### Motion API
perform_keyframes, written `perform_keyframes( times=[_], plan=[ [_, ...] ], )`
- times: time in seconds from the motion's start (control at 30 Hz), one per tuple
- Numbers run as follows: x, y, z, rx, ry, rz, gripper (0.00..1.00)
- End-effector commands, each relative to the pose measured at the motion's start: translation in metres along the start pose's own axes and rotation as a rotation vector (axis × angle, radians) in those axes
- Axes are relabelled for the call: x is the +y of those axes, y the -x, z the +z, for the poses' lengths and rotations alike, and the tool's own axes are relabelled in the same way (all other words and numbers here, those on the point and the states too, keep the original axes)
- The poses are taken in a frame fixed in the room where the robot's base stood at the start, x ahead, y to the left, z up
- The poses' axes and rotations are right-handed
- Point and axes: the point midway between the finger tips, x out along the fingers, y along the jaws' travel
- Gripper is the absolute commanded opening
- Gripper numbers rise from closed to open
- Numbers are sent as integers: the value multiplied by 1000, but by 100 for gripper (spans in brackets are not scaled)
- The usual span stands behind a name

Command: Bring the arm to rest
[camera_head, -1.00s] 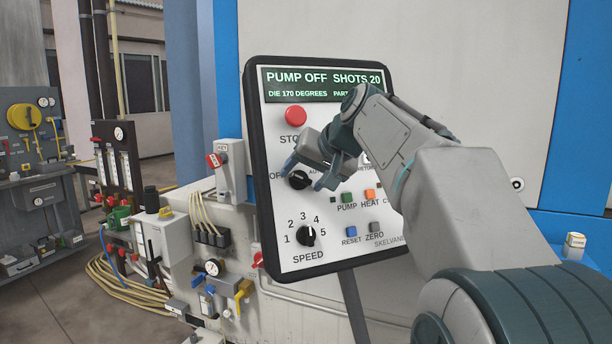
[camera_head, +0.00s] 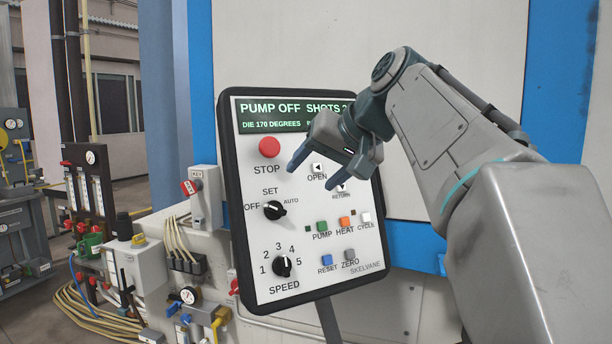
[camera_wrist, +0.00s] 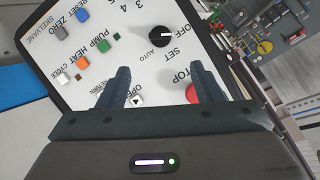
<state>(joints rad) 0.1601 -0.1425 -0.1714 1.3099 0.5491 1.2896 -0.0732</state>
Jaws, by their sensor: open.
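My gripper (camera_head: 312,172) is open and empty in front of the control panel (camera_head: 300,215). Its two blue fingers are spread apart over the panel's upper middle, right of the OFF/SET/AUTO knob (camera_head: 274,210). In the wrist view my gripper (camera_wrist: 162,88) points at the panel, with the same knob (camera_wrist: 163,37) beyond the fingertips. The red STOP button (camera_wrist: 193,93) is partly covered by one finger there; it shows fully in the head view (camera_head: 269,147). The display (camera_head: 285,115) reads PUMP OFF and DIE 170 DEGREES; my arm hides its right end.
The speed knob (camera_head: 282,266) and the green pump (camera_head: 322,226), orange heat (camera_head: 344,223) and blue reset (camera_head: 327,259) buttons are on the lower panel. A key switch box (camera_head: 205,197), valves and hoses stand left. A white machine wall with blue frame stands behind.

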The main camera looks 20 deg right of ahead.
Motion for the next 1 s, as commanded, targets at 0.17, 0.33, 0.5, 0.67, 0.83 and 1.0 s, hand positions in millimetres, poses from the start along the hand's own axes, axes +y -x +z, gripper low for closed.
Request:
perform_keyframes(
  times=[0.17, 0.33, 0.5, 0.67, 0.83, 1.0],
  plan=[
    [0, 0, 0, 0, 0, 0, 60],
    [0, 0, 0, 0, 0, 0, 60],
    [1, -4, 7, -24, -6, 16, 60],
    [8, -19, 39, -104, -17, 75, 60],
    [21, -38, 96, -216, 4, 165, 60],
    [36, -49, 162, -326, 60, 255, 60]
  ],
)
